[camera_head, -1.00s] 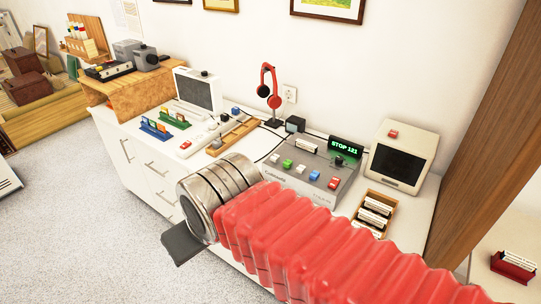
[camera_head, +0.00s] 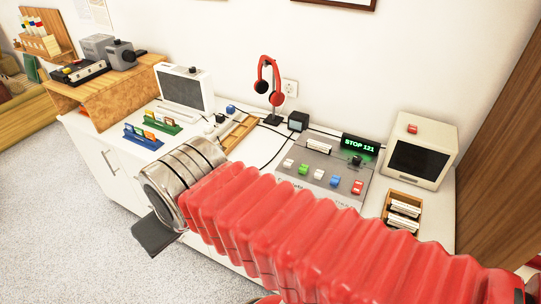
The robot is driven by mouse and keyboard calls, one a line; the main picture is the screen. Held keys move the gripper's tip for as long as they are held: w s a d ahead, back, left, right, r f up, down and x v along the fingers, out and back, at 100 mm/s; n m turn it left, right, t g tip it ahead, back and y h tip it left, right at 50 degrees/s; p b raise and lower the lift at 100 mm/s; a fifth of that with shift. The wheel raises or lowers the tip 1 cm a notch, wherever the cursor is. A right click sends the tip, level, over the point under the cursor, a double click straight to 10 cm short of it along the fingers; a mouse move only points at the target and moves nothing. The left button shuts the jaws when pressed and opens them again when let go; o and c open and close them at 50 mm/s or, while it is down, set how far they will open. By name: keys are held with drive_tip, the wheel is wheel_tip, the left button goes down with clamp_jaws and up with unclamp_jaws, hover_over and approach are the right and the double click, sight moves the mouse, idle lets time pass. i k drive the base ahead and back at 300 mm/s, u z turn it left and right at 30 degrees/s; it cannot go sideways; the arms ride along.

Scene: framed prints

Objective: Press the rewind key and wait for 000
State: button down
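A grey tape deck (camera_head: 322,165) sits on the white counter, partly hidden in front by my red arm. Its green display (camera_head: 360,146) reads "STOP 121". Its row of keys shows a white key (camera_head: 289,163), a green key (camera_head: 303,169), another white key (camera_head: 319,174), a blue key (camera_head: 335,181) and a red key (camera_head: 357,187). I cannot read which one is rewind. My gripper (camera_head: 158,235) is at the lower left, in front of the counter and away from the keys. One dark finger shows; its opening is not clear.
A cream monitor (camera_head: 420,150) and a wooden tray of cassettes (camera_head: 402,211) stand right of the deck. Red headphones (camera_head: 269,82) hang on a stand behind. A white screen (camera_head: 184,90) and coloured racks (camera_head: 152,130) stand left. Grey floor (camera_head: 60,210) is open at left.

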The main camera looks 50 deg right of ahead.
sight(289, 163)
drive_tip(key=z, duration=0.05)
drive_tip(key=i, duration=0.95)
